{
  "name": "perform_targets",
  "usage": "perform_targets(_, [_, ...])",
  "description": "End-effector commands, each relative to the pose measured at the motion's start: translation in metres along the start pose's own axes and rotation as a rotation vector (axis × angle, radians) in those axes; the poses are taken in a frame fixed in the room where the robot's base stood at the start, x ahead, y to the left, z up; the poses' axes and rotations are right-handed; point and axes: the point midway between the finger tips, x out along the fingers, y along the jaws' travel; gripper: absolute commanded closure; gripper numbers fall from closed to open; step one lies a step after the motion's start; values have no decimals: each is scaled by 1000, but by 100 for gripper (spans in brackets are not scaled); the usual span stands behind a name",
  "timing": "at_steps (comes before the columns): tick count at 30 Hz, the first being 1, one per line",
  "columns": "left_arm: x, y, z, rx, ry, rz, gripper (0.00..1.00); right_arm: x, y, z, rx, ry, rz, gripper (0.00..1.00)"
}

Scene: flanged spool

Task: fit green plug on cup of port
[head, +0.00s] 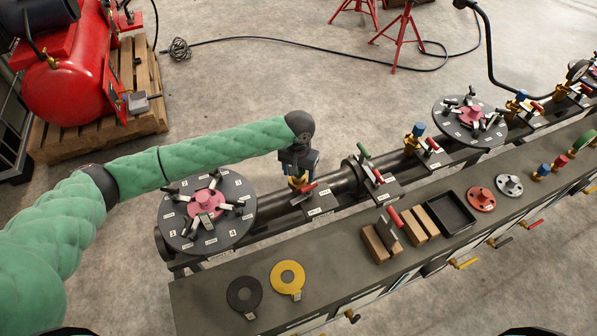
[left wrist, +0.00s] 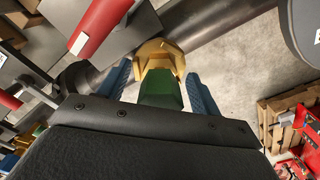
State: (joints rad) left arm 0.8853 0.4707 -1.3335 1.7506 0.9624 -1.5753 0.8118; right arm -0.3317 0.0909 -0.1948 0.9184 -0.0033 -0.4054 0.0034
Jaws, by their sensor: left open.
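The green plug (left wrist: 160,92) shows in the left wrist view, in line with a brass hex-shaped cup (left wrist: 158,60) on the dark pipe. They appear to meet, but how deep the plug sits is hidden. My left gripper (left wrist: 160,85) is open, its two blue fingers on either side of the plug with narrow gaps. In the head view the left gripper (head: 300,172) points down over the brass cup (head: 299,183), next to a red valve handle (head: 307,189). The plug is hidden there by the gripper. My right gripper is not in view.
Valves with blue-topped brass ports (head: 415,137) stand along the pipe to the right. A flanged disc (head: 234,226) with clamps is at the left end. The bench (head: 335,268) holds yellow and black rings, wooden blocks and a black tray (head: 466,220).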

Motion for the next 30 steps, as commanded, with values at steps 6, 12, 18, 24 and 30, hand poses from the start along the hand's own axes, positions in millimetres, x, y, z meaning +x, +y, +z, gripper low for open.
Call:
perform_targets(6, [0,0,0,0,0,0,36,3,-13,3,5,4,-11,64])
perform_targets(12, [-6,0,-1,0,3,1,36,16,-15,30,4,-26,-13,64])
perform_targets(18, [-26,0,0,0,2,0,36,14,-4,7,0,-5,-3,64])
perform_targets(24, [-53,0,-1,0,3,0,36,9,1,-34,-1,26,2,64])
perform_targets(30, [-73,0,-1,0,1,0,36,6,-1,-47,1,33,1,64])
